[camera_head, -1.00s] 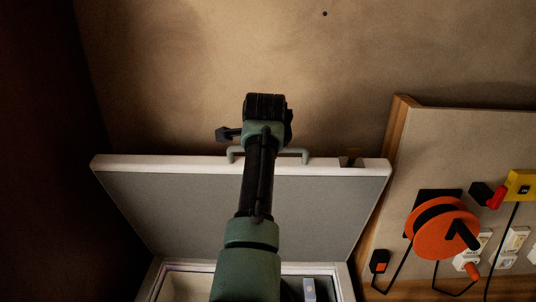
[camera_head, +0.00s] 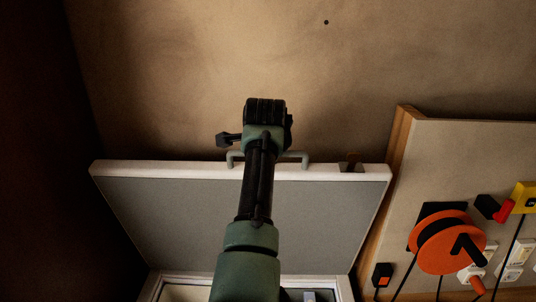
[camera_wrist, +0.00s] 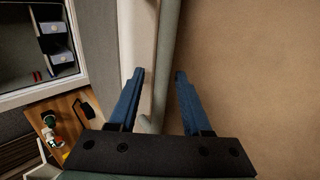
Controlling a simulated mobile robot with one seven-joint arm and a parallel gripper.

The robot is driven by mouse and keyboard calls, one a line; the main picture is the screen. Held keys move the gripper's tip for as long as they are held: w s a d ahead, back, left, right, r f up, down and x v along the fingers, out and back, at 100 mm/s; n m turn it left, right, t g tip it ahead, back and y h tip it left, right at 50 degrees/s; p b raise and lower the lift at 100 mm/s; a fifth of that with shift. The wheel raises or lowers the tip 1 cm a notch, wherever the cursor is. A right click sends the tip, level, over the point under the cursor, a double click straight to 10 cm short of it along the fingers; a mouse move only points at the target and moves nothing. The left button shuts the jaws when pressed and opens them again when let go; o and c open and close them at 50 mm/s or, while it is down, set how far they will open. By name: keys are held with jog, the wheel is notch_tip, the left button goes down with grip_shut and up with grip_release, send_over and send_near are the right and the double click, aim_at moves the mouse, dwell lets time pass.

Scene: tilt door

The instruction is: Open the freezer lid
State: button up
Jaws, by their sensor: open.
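The freezer lid (camera_head: 150,225) stands raised, its grey inner panel facing me in the head view. A grey-green bar handle (camera_head: 295,154) shows on its top edge, partly hidden by my arm. In the wrist view the pale lid edge (camera_wrist: 143,40) and the handle bar (camera_wrist: 168,45) run upward beside each other. My gripper (camera_wrist: 160,74) is open there, with blue fingers on either side of the handle bar; I cannot tell whether they touch it. The fingers are hidden in the head view. The open freezer (camera_head: 154,288) shows at the bottom.
An orange cable reel (camera_head: 445,242), a yellow box (camera_head: 525,197) and several sockets are on a wood-edged board (camera_head: 445,150) at right. A plain brown wall (camera_head: 220,60) lies behind the lid. The left side is dark.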

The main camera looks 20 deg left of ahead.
jog(key=b+v, duration=0.6)
jog(key=v, duration=0.7)
dwell(0.4)
jog(key=s+d+r+n+t+h+b, duration=0.1)
jog(key=d+r+n+t+b, duration=0.15)
jog(key=d+t, duration=0.25)
jog(key=s+d+r+n+t+b, duration=0.1)
jog(key=d+r+n+t, duration=0.2)
jog(key=d+n+t, duration=0.15)
jog(key=s+d+r+n+t, duration=0.2)
jog(key=s+t, duration=0.1)
jog(key=s, duration=0.4)
jog(key=s+d+r+n+t+h+b, duration=0.1)
jog(key=s+d+r+n+t, duration=0.1)
jog(key=s, duration=0.6)
jog(key=s+d+r+n+t, duration=0.3)
jog(key=s+r+t, duration=0.1)
jog(key=s, duration=0.3)
jog(key=shift+s+n+h+b, duration=0.2)
jog(key=shift+n+h+b, duration=0.1)
jog(key=shift+n+b, duration=0.1)
